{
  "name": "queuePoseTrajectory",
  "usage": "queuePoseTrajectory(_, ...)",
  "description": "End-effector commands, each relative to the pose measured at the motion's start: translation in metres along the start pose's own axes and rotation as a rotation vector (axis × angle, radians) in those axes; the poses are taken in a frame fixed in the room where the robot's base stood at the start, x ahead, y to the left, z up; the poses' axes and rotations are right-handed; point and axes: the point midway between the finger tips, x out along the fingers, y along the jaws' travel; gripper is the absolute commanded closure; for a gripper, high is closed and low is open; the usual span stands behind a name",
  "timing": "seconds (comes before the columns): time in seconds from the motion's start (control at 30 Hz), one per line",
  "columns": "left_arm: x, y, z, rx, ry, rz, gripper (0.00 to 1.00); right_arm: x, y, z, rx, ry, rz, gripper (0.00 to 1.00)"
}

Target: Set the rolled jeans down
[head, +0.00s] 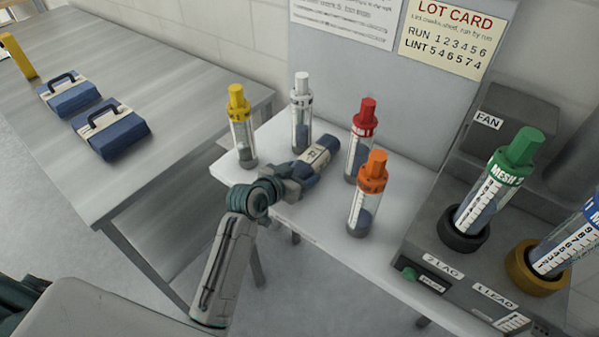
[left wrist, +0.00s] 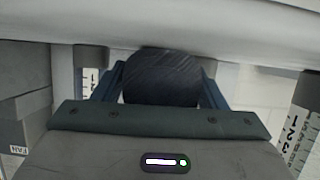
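The rolled jeans are a dark blue roll (head: 325,146) with a pale label band, among the capped tubes over the white table (head: 285,215). My left gripper (head: 300,172) reaches in from the front left and is shut on the roll. In the left wrist view the denim roll (left wrist: 161,78) sits between the two fingers, with a white surface close beyond it. The roll lies on its side, at or just above the tabletop; I cannot tell if it touches. The gripper hides its near end. My right gripper is not in view.
Yellow-capped (head: 241,128), white-capped (head: 301,112), red-capped (head: 361,142) and orange-capped (head: 366,198) tubes stand close around the roll. A dark machine (head: 440,255) with green-capped (head: 492,190) and blue-capped tubes is at right. Banded blue bundles (head: 112,133) lie on the grey bench (head: 150,75).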

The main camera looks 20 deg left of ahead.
Motion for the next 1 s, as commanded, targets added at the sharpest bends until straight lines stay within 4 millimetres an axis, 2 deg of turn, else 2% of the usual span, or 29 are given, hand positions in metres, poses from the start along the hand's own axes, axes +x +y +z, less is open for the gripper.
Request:
queuePoseTrajectory(0.37, -0.001, 0.000, -0.003, 0.000, 0.000, 0.000, 0.24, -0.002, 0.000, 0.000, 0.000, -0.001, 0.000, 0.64)
queuePoseTrajectory(0.47, -0.009, 0.000, -0.002, 0.002, 0.000, -0.001, 0.24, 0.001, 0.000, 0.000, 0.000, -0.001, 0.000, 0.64)
queuePoseTrajectory(0.57, -0.026, 0.000, -0.001, 0.002, 0.000, -0.001, 0.24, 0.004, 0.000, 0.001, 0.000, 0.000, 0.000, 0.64)
queuePoseTrajectory(0.8, -0.079, -0.001, -0.001, 0.005, 0.000, -0.001, 0.24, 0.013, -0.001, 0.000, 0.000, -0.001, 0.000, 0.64)
queuePoseTrajectory(1.0, -0.110, -0.001, -0.002, 0.004, -0.001, -0.001, 0.24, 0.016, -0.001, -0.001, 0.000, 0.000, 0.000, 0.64)
